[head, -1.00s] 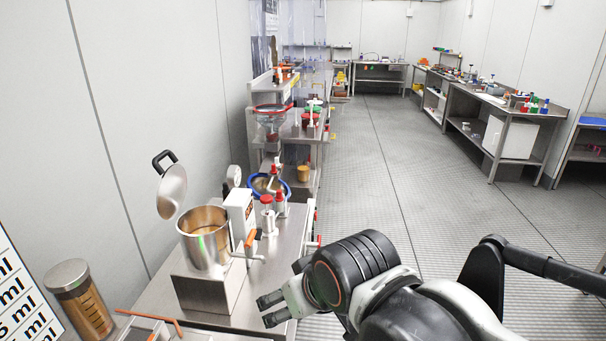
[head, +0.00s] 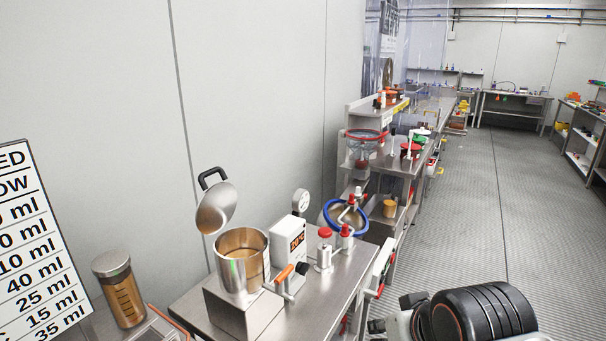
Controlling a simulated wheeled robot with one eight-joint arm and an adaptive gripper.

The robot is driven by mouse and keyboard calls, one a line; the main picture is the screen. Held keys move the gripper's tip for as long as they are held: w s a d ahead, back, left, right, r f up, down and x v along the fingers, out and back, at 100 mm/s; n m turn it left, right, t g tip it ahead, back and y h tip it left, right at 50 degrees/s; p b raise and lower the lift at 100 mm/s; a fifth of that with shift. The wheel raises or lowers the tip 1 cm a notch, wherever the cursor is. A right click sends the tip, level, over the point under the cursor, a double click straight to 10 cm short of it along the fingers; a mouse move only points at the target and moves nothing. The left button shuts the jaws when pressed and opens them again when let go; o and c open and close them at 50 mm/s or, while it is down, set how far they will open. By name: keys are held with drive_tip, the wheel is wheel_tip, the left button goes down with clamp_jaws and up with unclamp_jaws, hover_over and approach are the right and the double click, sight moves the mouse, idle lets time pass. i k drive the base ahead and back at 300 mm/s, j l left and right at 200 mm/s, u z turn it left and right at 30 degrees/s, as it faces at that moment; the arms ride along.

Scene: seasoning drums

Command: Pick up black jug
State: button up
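I cannot make out a black jug in the head view. My gripper (head: 382,328) is at the bottom edge, right of the steel bench, with its fingers partly cut off by the frame. I cannot tell whether it is open or holds anything. My black, ribbed wrist shows to its right.
A steel pot (head: 242,262) with a raised lid (head: 216,207) stands on the bench at left. A brown-filled jar (head: 121,290) stands beside a sign (head: 38,245). Red-topped valves (head: 325,248) and a blue-rimmed bowl (head: 346,217) are further back. The floor (head: 470,220) at right is clear.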

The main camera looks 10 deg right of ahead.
sight(390, 202)
drive_tip(key=i+l, duration=0.2)
drive_tip(key=l, duration=0.15)
drive_tip(key=i+l+u, duration=0.1)
drive_tip(key=l, duration=0.3)
drive_tip(key=i+l, duration=0.2)
drive_tip(key=l, duration=0.15)
drive_tip(key=i+l+u, duration=0.1)
drive_tip(key=l, duration=0.3)
drive_tip(key=i+l, duration=0.25)
drive_tip(key=l, duration=0.15)
drive_tip(key=i+l+u, duration=0.1)
drive_tip(key=l, duration=0.25)
drive_tip(key=i+l, duration=0.2)
drive_tip(key=l, duration=0.2)
drive_tip(key=i+l, duration=0.15)
drive_tip(key=l, duration=0.4)
drive_tip(key=i+l+u, duration=0.1)
drive_tip(key=l, duration=0.4)
drive_tip(key=i+l, duration=0.15)
drive_tip(key=l, duration=0.4)
drive_tip(key=i+l+u, duration=0.1)
drive_tip(key=l, duration=0.4)
